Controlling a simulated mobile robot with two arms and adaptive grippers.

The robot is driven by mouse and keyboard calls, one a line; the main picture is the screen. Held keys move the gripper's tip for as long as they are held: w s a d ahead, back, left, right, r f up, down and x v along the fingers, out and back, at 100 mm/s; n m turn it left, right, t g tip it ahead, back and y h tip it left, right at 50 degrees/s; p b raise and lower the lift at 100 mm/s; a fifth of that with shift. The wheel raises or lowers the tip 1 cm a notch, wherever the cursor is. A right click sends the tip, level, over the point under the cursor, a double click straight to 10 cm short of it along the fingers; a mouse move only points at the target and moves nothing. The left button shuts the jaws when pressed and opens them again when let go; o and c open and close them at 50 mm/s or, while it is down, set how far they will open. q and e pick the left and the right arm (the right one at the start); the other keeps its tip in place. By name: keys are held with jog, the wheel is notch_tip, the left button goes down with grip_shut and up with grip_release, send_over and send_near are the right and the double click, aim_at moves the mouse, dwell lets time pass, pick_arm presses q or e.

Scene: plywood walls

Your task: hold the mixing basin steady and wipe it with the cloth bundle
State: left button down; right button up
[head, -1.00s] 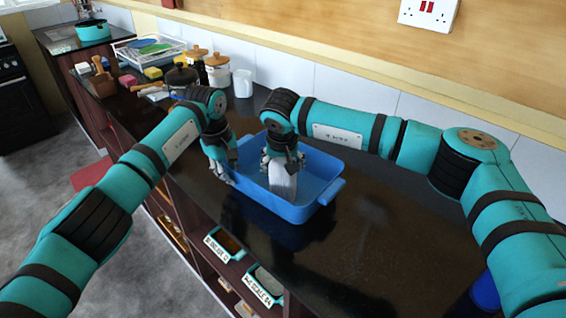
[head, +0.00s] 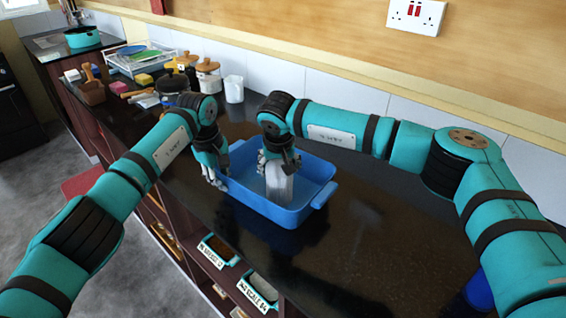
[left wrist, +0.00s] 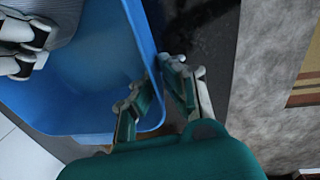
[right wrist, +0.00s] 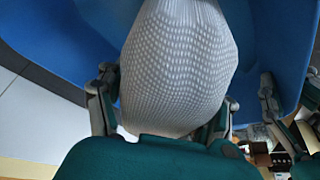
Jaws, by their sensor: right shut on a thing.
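The mixing basin (head: 318,172) is a blue rectangular tub with end handles on the dark counter. My left gripper (head: 216,176) is at its left end. In the left wrist view its fingers (left wrist: 158,78) close from both sides on the basin wall (left wrist: 95,95), one inside and one outside. My right gripper (head: 279,163) reaches down into the basin, shut on the cloth bundle (head: 279,184), a pale grey textured bundle. In the right wrist view the bundle (right wrist: 180,65) fills the space between the fingers. Its lower end, against the basin floor, is hard to make out.
Behind the left arm stand a white mug (head: 234,89), lidded jars (head: 208,76), a dark pot (head: 174,84) and a dish rack (head: 138,60). Labelled bins (head: 259,288) sit on the shelf below the front edge.

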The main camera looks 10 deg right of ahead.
jog(key=shift+s+a+f, duration=0.3)
jog(key=shift+s+a, duration=0.35)
jog(key=shift+a, duration=0.1)
jog(key=shift+w+a, duration=1)
jog(key=shift+w, duration=0.1)
jog(key=shift+w+d+r, duration=0.15)
jog(key=shift+w+d, duration=1.2)
jog(key=shift+d, duration=0.15)
jog(key=shift+s+a+r, duration=0.2)
jog(key=shift+s+a, duration=0.4)
jog(key=shift+a, duration=0.15)
jog(key=shift+s+a+r, duration=0.15)
jog(key=shift+s+a, duration=0.4)
jog(key=shift+a, duration=0.15)
notch_tip(320, 180, up, 6)
jog(key=shift+r, duration=0.15)
